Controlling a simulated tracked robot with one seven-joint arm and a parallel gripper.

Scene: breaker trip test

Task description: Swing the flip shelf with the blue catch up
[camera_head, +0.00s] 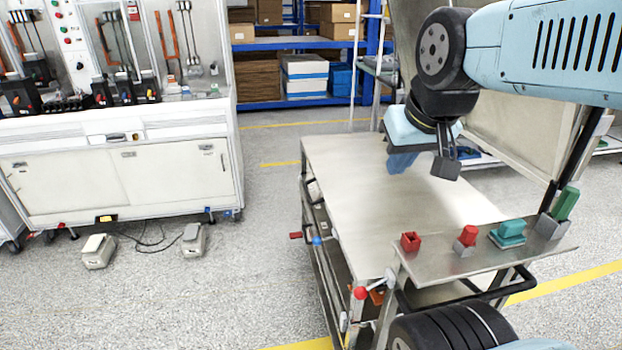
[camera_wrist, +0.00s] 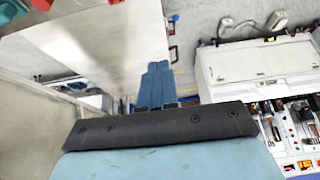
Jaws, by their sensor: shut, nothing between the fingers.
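A metal cart (camera_head: 385,185) has a flat bare top. A small blue catch (camera_head: 317,240) shows on its left side, close to a red knob (camera_head: 295,235). The flip shelf itself is hard to make out; I cannot tell its angle along that side. In the wrist view a small blue spot (camera_wrist: 175,17) shows at the cart's edge, probably the same catch. My gripper (camera_head: 395,168) is shut and empty, with its blue fingers above the far part of the cart top, apart from the catch. Its closed fingers also show in the wrist view (camera_wrist: 158,66).
A front ledge (camera_head: 430,263) holds a red box (camera_head: 410,242), a red button (camera_head: 468,236), a teal block (camera_head: 508,232) and a green piece (camera_head: 565,203). A red-ball lever (camera_head: 360,293) sticks out below.

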